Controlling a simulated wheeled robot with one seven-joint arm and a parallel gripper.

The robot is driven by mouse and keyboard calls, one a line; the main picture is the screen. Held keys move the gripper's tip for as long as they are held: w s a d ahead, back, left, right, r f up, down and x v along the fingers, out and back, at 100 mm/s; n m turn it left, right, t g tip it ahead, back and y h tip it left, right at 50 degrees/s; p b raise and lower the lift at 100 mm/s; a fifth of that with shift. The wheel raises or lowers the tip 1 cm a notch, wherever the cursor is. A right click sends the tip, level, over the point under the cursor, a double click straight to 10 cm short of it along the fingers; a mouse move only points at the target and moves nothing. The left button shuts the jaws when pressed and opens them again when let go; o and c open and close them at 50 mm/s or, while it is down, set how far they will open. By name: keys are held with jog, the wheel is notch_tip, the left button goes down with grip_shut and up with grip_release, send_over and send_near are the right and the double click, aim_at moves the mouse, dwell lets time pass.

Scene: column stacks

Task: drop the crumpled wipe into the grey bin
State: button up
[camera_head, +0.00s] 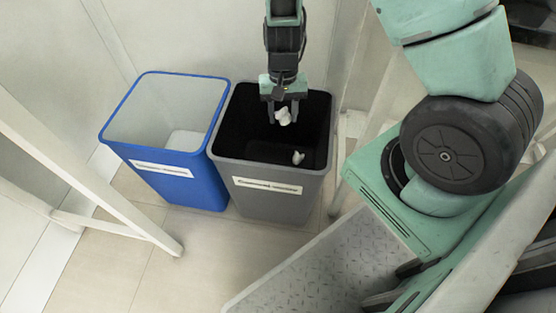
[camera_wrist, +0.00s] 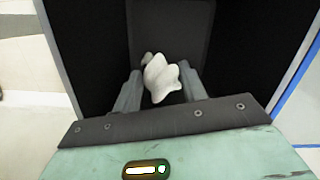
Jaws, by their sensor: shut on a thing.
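The crumpled wipe (camera_head: 284,117) is a small white wad held at the tips of my gripper (camera_head: 283,108). In the wrist view the wipe (camera_wrist: 162,78) sits between the two fingers of my gripper (camera_wrist: 160,85), which are shut on it. The grey bin (camera_head: 268,205) has a black inside and a label on its front. My gripper points down over the bin's opening, with the wipe above the dark inside. The wipe's exact height relative to the rim is hard to tell.
A second small white piece (camera_head: 298,157) shows inside the grey bin, near its front wall. A blue bin (camera_head: 175,182) with a pale inside and something white in it stands directly left. Pale slanted frame bars (camera_head: 95,195) stand at left. Tiled floor (camera_head: 205,262) in front is clear.

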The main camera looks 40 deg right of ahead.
jog(key=o, duration=1)
jog(key=shift+r, duration=0.1)
jog(key=r+p, duration=0.2)
jog(key=r, duration=0.3)
jog(key=w+d+r+p, duration=0.1)
jog(key=r+p, duration=0.2)
jog(key=r, duration=0.3)
jog(key=w+r+p, duration=0.1)
jog(key=r+p, duration=0.1)
jog(key=r, duration=0.4)
jog(key=shift+w+d, duration=0.15)
